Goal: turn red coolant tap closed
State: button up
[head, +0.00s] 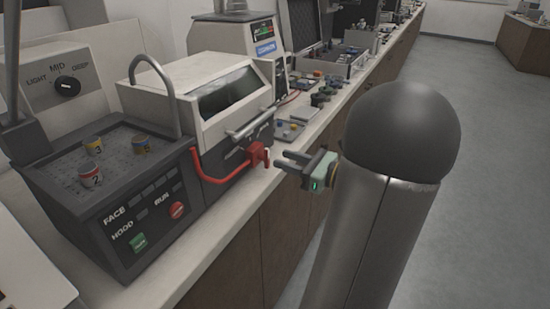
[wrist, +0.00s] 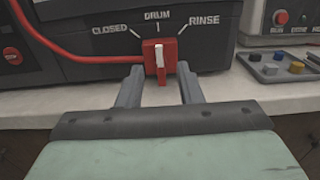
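The red coolant tap (wrist: 160,62) is on the dark front panel of the white-hooded machine. In the wrist view its handle stands upright, with its white pointer line at the DRUM mark, between CLOSED on the left and RINSE on the right. A red hose runs left from it. In the head view the tap (head: 259,156) is at the machine's front right. My gripper (wrist: 158,75) is open, with one finger on each side of the tap and a gap to it. In the head view my gripper (head: 283,160) is just right of the tap, its fingers pointing at it.
The white-hooded machine (head: 190,75) has a metal bar handle in front. Left of it is a dark panel with a green HOOD button (head: 138,243) and a red RUN button (head: 177,210). A small tray (wrist: 285,68) with coloured pieces lies right of the tap. The aisle floor (head: 480,130) is clear.

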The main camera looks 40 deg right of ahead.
aim_at(268, 155)
jog(key=shift+x, duration=2)
grip_shut()
jog(key=shift+f+n+b, duration=0.1)
jog(key=shift+n+b, duration=0.2)
jog(key=shift+b, duration=0.1)
jog(key=n+b, duration=0.4)
jog(key=n, duration=0.1)
jog(key=shift+s+a+f+b, duration=0.2)
jog(key=shift+a+f+b, duration=0.1)
jog(key=shift+a+b, duration=0.1)
jog(key=n+b, duration=0.3)
jog(key=shift+b, duration=0.3)
jog(key=shift+s, duration=0.1)
